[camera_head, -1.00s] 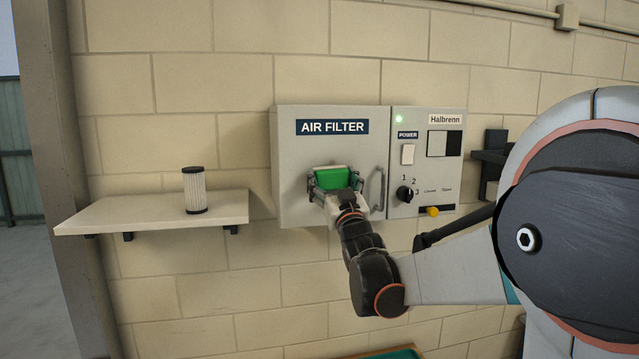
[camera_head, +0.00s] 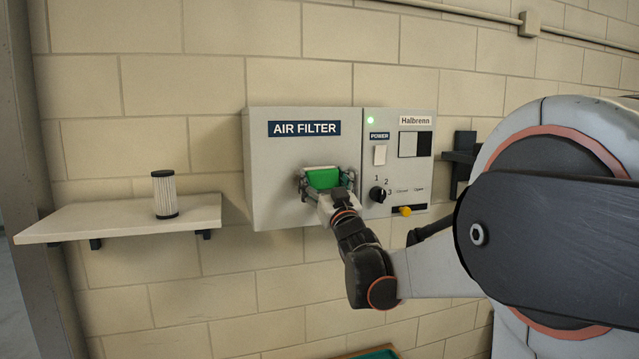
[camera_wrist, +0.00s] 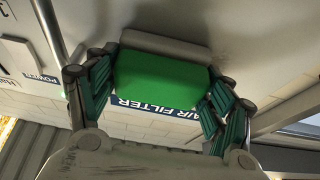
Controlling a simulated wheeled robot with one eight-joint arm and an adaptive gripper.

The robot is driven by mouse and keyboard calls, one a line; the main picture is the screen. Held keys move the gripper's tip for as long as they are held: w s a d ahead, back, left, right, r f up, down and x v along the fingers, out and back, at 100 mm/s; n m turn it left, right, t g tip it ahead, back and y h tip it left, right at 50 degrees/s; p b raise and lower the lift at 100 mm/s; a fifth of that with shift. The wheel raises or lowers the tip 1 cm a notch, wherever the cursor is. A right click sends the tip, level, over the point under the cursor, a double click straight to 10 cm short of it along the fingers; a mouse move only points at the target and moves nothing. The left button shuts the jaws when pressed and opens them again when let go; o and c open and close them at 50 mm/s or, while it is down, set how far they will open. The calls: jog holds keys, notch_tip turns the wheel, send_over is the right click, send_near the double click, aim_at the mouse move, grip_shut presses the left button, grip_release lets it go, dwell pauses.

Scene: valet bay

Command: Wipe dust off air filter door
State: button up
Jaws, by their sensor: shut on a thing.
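The air filter door (camera_head: 275,175) is a pale grey panel with a blue AIR FILTER label, on the wall box in the head view. The wrist view shows it close up (camera_wrist: 215,45), with the label upside down. My gripper (camera_head: 325,180) is in front of the door's lower right part. It is shut on a green block-like wiper (camera_head: 323,178), which fills the space between the fingers in the wrist view (camera_wrist: 160,88). A grey strip lies along the wiper's door side. Exact contact with the door is hard to tell. My gripper hides most of the door handle in the head view.
A control panel (camera_head: 397,160) with a lit green lamp, switch, black knob and yellow part adjoins the door on the right. A shelf (camera_head: 120,220) at left holds a white pleated filter cartridge (camera_head: 164,194). Dark brackets (camera_head: 460,160) stick out right of the panel.

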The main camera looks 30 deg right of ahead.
jog(key=shift+w+a+b, duration=0.1)
jog(key=shift+w+a, duration=0.25)
jog(key=shift+a, duration=0.8)
jog(key=shift+w+a+b, duration=0.15)
jog(key=shift+w+a, duration=0.15)
jog(key=shift+a, duration=0.85)
jog(key=shift+w+a+b, duration=0.1)
jog(key=shift+w+a, duration=0.25)
jog(key=shift+a, duration=0.8)
jog(key=shift+r, duration=0.25)
jog(key=shift+s+d+b, duration=0.1)
jog(key=shift+s+d, duration=0.25)
jog(key=shift+d, duration=0.8)
jog(key=shift+s+d+b, duration=0.15)
jog(key=shift+s+d, duration=0.15)
jog(key=shift+d, duration=0.85)
jog(key=shift+s+d+b, duration=0.1)
jog(key=shift+s+d, duration=0.25)
jog(key=shift+d, duration=0.8)
jog(key=shift+w+a+b, duration=0.1)
jog(key=shift+w+a, duration=0.25)
jog(key=shift+a, duration=0.85)
jog(key=shift+w+a+b, duration=0.1)
jog(key=shift+w+a, duration=0.2)
jog(key=shift+a, duration=0.85)
jog(key=shift+w+a+b, duration=0.1)
jog(key=shift+w+a, duration=0.25)
jog(key=shift+a, duration=0.85)
jog(key=shift+s, duration=0.1)
